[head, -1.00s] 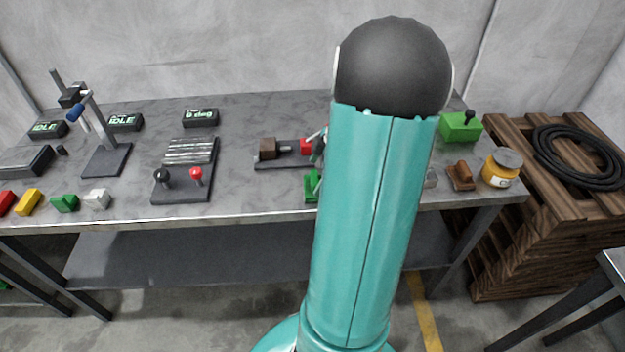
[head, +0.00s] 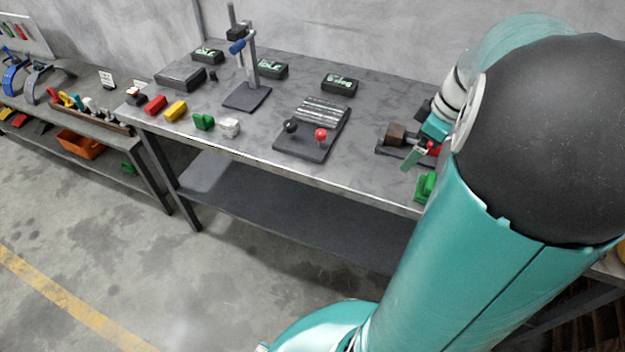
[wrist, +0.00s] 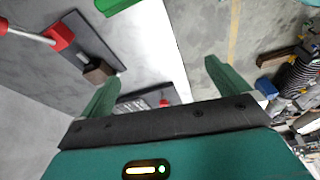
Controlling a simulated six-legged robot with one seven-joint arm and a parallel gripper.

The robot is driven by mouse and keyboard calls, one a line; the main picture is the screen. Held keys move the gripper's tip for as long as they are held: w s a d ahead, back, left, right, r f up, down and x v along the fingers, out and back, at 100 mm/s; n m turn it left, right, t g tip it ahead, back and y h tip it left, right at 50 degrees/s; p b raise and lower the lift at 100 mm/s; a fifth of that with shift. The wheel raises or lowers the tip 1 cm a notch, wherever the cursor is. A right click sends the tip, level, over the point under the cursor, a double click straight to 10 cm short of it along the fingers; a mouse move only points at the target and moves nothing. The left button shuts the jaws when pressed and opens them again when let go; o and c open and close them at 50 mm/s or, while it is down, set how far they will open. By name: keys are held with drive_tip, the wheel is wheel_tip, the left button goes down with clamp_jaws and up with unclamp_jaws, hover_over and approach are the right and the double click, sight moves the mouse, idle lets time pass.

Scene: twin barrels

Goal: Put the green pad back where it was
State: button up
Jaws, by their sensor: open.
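My gripper (wrist: 163,72) is open in the wrist view, with nothing between its two green fingers. In the head view my gripper (head: 415,157) hangs beside the small vise-like fixture (head: 394,142) with a brown block. A green piece (head: 426,187) sits at the table's front edge just below it, partly hidden by my arm. A green part also shows at the top edge of the wrist view (wrist: 116,5). A green block (head: 203,121) stands in the row with the red, yellow and white blocks. I cannot tell which green thing is the pad.
The grey workbench (head: 365,182) holds a lever board (head: 312,140) with black and red knobs, a stand (head: 247,95) and several dark display boxes. A second bench (head: 60,110) with tools stands at the left. My arm covers the right of the head view.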

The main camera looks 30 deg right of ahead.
drive_tip(key=s+a+r+m+t, duration=0.1)
drive_tip(key=a+r+m, duration=0.1)
drive_tip(key=a, duration=0.7)
drive_tip(key=s+a+r+m+t+h, duration=0.1)
drive_tip(key=s+a+r+m, duration=0.1)
drive_tip(key=a, duration=0.8)
drive_tip(key=s+a+r+m+t, duration=0.1)
drive_tip(key=a+r+m, duration=0.1)
drive_tip(key=a, duration=0.7)
drive_tip(key=shift+s+a+r+m+h, duration=0.3)
drive_tip(key=shift+s+a+r+h, duration=0.05)
drive_tip(key=shift+s+r+h, duration=0.1)
